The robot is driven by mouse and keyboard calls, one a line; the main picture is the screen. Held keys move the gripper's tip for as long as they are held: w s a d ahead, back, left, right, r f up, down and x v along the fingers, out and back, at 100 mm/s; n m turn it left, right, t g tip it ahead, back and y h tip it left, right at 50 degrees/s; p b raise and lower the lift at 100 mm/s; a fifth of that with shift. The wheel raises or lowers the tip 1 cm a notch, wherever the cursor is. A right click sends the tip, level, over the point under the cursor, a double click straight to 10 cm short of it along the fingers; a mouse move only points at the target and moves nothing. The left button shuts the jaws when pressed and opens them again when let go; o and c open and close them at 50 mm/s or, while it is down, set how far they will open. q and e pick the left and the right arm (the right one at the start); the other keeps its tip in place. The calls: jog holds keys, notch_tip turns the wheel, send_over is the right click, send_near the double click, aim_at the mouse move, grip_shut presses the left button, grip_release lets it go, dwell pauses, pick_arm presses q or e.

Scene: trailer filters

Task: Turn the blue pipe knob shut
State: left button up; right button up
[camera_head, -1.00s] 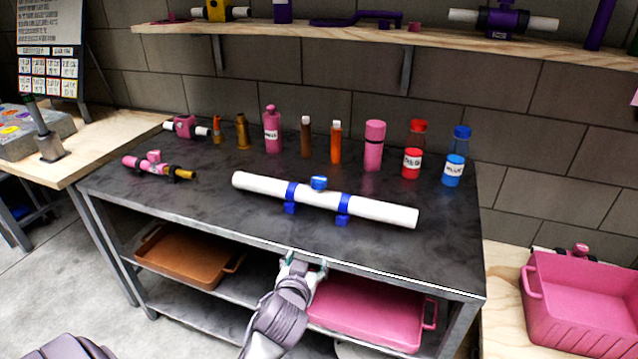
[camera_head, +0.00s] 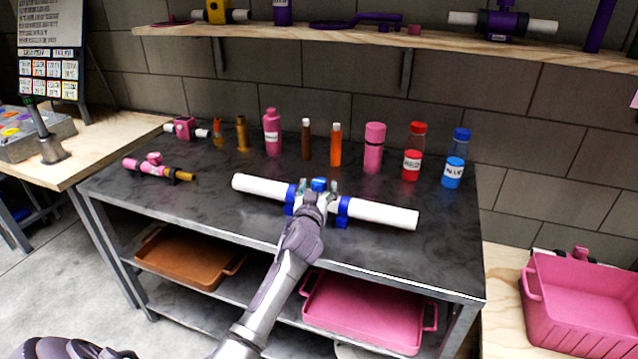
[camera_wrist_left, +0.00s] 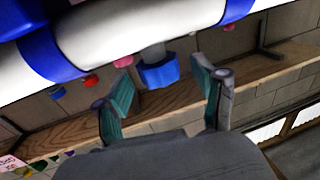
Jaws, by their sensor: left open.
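The white pipe (camera_head: 385,212) lies across the dark metal table, held by two blue clamps (camera_head: 343,210). The blue knob (camera_head: 319,184) is at the middle of the pipe, between the clamps. My left gripper (camera_head: 318,188) is open at the knob, with one finger on each side of it. In the left wrist view the blue knob (camera_wrist_left: 159,72) shows between and just beyond the open green-padded fingers (camera_wrist_left: 165,95), with the pipe (camera_wrist_left: 130,30) across the top. I see no grip on the knob.
Several bottles stand along the table's back, including a pink one (camera_head: 374,148) and a blue-capped one (camera_head: 455,160). A pink valve piece (camera_head: 152,166) lies at the left. An orange tray (camera_head: 190,258) and a pink tray (camera_head: 360,312) sit on the lower shelf.

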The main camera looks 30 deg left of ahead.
pick_arm(q)
jog(key=shift+x, duration=1.05)
